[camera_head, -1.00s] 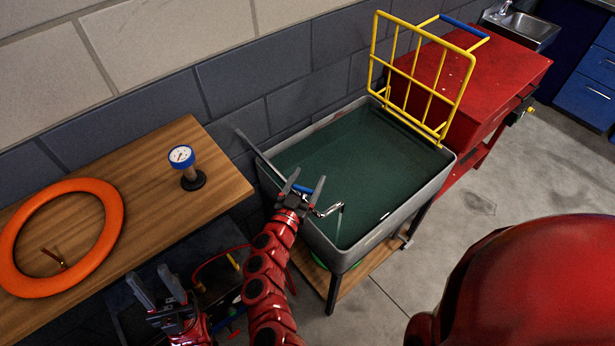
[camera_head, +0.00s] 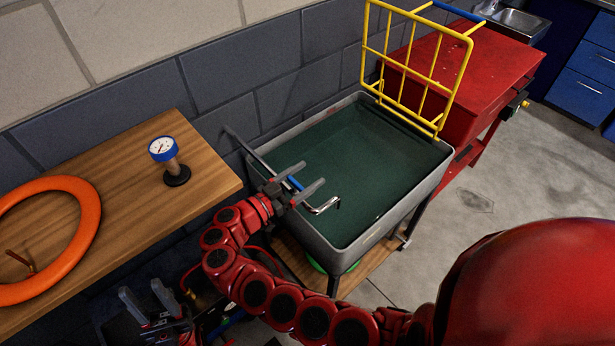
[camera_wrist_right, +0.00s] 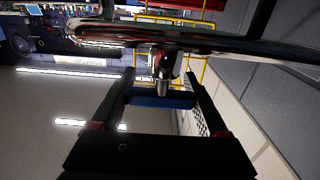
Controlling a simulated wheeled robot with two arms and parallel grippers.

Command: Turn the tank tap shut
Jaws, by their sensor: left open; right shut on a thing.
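The tank (camera_head: 384,235) is a grey basin of dark green water. Its tap has a shiny bent spout (camera_head: 325,206) over the near-left rim and a blue handle (camera_head: 295,183). My right gripper (camera_head: 314,175) is at the tap, with its fingers on either side of the blue handle. In the right wrist view the blue handle (camera_wrist_right: 160,99) lies crosswise between the fingers, and the gripper is shut on it. No clear stream shows under the spout. My left gripper (camera_head: 142,298) is open and empty at the lower left, away from the tank.
A wooden bench (camera_head: 120,215) at left carries a blue-rimmed gauge (camera_head: 163,149) and an orange ring (camera_head: 85,235). A yellow rack (camera_head: 440,95) stands up at the tank's far side, near a red cabinet (camera_head: 500,60). A grey bar (camera_head: 240,145) slants beside the tank's left edge.

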